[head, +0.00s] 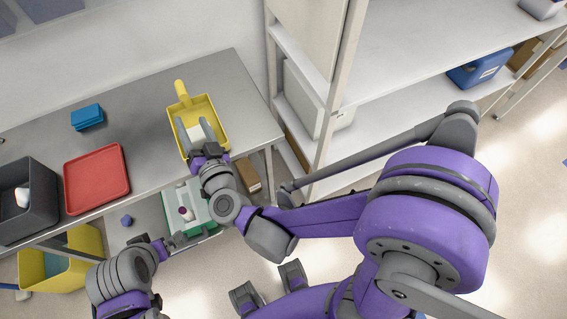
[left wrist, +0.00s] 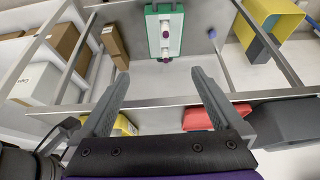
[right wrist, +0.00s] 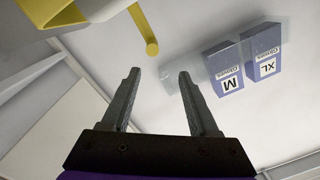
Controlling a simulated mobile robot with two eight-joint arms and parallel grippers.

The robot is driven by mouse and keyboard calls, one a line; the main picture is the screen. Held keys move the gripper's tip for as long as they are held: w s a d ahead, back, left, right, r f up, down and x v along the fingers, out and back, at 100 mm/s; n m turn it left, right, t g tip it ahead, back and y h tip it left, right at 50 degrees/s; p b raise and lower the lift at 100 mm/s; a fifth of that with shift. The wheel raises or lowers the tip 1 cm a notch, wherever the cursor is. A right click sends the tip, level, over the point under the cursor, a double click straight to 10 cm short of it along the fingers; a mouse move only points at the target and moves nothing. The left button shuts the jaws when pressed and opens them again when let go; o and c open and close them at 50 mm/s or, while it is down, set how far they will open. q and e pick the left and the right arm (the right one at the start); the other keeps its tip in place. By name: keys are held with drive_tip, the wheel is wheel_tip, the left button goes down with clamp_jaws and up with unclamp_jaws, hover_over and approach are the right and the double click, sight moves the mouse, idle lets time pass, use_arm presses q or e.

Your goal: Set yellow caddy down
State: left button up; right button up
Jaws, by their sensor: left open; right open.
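The yellow caddy (head: 216,104) stands on the steel table near its right end, its handle (head: 181,90) at the far side. My right gripper (head: 195,125) overlaps the caddy's open top in the head view; whether it touches cannot be told. In the right wrist view its fingers (right wrist: 161,75) are apart with nothing between them, and part of the caddy (right wrist: 95,8) with its handle shows at the upper left. My left gripper (left wrist: 160,80) is open and empty. In the head view it is lower, near the table's front edge.
A red tray (head: 97,180), a blue box (head: 87,117) and a dark grey bin (head: 30,200) stand on the table. A green rack (head: 200,215) lies below the table edge, near a yellow bin (head: 75,270). Shelves (head: 400,60) stand at the right. Table between tray and caddy is clear.

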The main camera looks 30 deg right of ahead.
use_arm(q)
drive_tip(key=shift+s, duration=0.1)
drive_tip(key=shift+c, duration=2.7)
use_arm(e)
drive_tip(key=s+d+f+n+g, duration=0.2)
drive_tip(key=s+d+f+g, duration=0.1)
drive_tip(key=s+d, duration=0.3)
drive_tip(key=s+d+f+n+g, duration=0.2)
drive_tip(key=s+d+f+g, duration=0.1)
drive_tip(key=s+d+g, duration=0.2)
drive_tip(key=s+d+f+n+g+h, duration=0.1)
drive_tip(key=s+d+f+n+g, duration=0.1)
drive_tip(key=s+d+g, duration=0.3)
drive_tip(key=s+d+f, duration=0.1)
drive_tip(key=s+d, duration=0.1)
drive_tip(key=s, duration=0.1)
drive_tip(key=shift+s+f, duration=0.15)
drive_tip(key=shift+f, duration=0.25)
use_arm(q)
drive_tip(key=shift+d, duration=0.15)
use_arm(e)
drive_tip(key=shift+d, duration=0.15)
